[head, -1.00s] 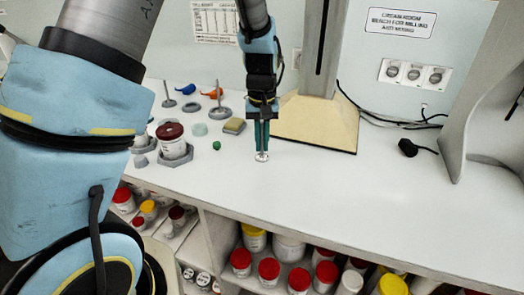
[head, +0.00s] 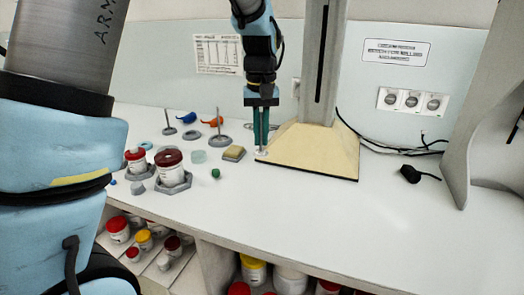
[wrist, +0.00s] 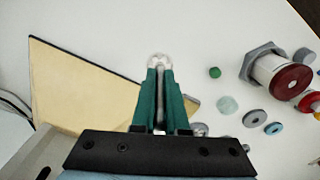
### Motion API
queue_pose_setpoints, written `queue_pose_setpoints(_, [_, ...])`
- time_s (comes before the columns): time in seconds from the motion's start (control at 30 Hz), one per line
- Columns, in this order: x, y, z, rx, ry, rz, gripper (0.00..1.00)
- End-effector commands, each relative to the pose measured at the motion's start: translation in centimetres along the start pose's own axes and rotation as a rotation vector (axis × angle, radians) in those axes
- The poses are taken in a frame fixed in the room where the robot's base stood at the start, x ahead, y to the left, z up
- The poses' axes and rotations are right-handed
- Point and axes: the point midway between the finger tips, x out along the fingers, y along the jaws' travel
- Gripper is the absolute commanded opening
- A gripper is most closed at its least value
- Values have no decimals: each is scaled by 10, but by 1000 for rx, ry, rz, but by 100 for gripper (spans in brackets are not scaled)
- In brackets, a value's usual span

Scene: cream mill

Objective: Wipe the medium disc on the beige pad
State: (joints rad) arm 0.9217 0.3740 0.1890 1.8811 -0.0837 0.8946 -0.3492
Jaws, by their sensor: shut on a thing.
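My gripper (head: 261,142) has its long green fingers shut on a small pale metal disc (head: 261,153), held at the fingertips. It points down just in front of the tall stand's left front corner; I cannot tell its height above the bench. In the wrist view the disc (wrist: 158,60) shows at the tips of the fingers (wrist: 160,75). The small beige pad (head: 234,153) lies on the bench to the left of the disc, apart from it. In the wrist view the pad (wrist: 194,103) is mostly hidden behind the fingers.
The stand's wide beige foot (head: 310,152) is close right of my gripper. Left are rodded discs (head: 218,139), a green ball (head: 216,174) and a red-lidded jar (head: 171,168). A black cable item (head: 411,174) lies right. The bench front is clear.

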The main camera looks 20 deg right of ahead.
Motion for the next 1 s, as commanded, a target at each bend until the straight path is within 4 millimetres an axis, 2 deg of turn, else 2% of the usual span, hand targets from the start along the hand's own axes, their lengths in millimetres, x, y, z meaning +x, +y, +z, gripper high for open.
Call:
queue_pose_setpoints(0.17, [0, -15, -41, -113, 1, -12, 0])
queue_pose_setpoints(0.4, [10, -49, -107, -322, 0, -12, 0])
queue_pose_setpoints(0.5, [14, -63, -128, -396, -1, -7, 0])
queue_pose_setpoints(0.7, [19, -81, -150, -482, -1, 1, 0])
queue_pose_setpoints(1.0, [31, -84, -154, -500, -2, 3, 0])
